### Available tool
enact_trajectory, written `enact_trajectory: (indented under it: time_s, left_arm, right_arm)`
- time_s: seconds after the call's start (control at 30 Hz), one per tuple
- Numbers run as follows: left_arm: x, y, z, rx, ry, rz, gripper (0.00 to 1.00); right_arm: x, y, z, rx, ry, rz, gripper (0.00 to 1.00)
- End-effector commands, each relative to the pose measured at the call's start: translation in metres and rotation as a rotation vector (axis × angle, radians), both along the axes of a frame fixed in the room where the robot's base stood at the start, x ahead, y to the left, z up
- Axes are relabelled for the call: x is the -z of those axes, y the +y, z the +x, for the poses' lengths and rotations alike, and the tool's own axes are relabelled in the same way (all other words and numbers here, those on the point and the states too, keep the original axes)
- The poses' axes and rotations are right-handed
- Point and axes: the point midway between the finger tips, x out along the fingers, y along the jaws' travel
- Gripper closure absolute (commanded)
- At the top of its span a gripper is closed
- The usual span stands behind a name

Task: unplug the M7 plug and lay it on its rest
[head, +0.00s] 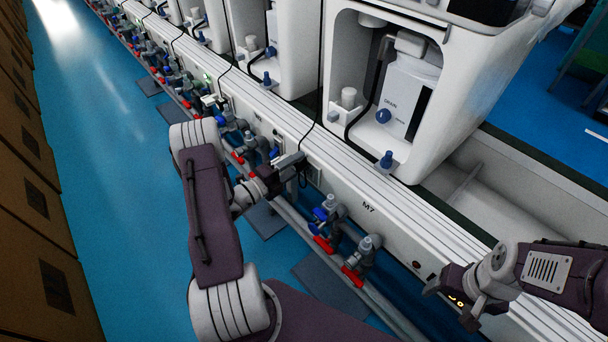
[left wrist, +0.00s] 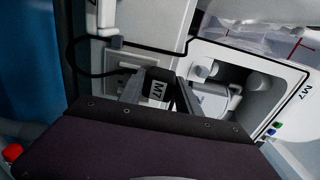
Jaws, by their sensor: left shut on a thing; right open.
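The M7 plug (left wrist: 157,90) is black with a white M7 label. It sits between the two fingers of my left gripper (left wrist: 160,94), which is shut on it. A black cable loops from the plug to the left and up in the left wrist view. A pale socket plate (left wrist: 118,57) on the wall shows behind the plug; I cannot tell whether they touch. In the head view my left gripper (head: 287,165) is at the front of the white rail, left of its M7 label, and hides most of the plug. I cannot make out the rest. My right gripper (head: 455,303) is open and empty at the lower right.
The white rail (head: 345,184) runs diagonally with blue and red valves (head: 325,243) below it. Brown cabinets (head: 35,200) line the left side. Blue floor (head: 100,130) between them is clear.

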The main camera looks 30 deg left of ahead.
Motion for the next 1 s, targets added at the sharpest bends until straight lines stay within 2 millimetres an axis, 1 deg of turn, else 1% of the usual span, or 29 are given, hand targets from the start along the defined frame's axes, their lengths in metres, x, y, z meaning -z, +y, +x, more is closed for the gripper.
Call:
enact_trajectory:
  time_s: [0.43,1.0]
  left_arm:
    - [-0.001,0.031,0.012,-0.012,-0.004,0.008,1.0]
    - [0.0,0.059,0.024,-0.002,-0.002,0.002,1.0]
  right_arm:
    - [0.0,0.0,0.0,0.0,0.0,0.0,0.27]
    - [0.004,0.0,0.0,0.0,0.0,0.0,0.27]
